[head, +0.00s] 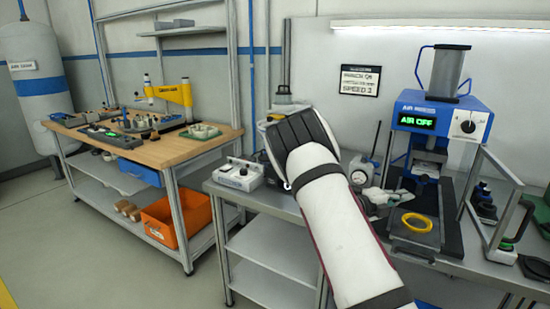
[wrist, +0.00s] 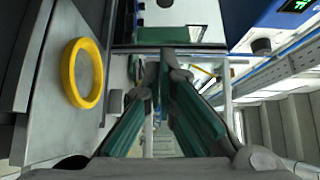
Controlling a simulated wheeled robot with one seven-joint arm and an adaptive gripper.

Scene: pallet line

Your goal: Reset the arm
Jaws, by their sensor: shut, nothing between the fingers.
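My white arm (head: 335,220) rises from the bottom of the head view and bends at a dark-capped joint in front of the workbench. In the wrist view my gripper (wrist: 164,65) has its two green-padded fingers converged, with nothing between them. In the head view the gripper is hard to make out behind my arm, near the press. A yellow ring (head: 404,223) lies flat on a grey plate in front of the press. The ring also shows in the wrist view (wrist: 67,74), left of the fingers and apart from them.
A blue press (head: 440,118) reading "AIR OFF" stands at the right, with a framed guard (head: 493,200) beside it. A white control box (head: 238,175) sits left of my arm. A wooden bench (head: 150,150) with an orange bin (head: 178,222) stands further left; floor there is open.

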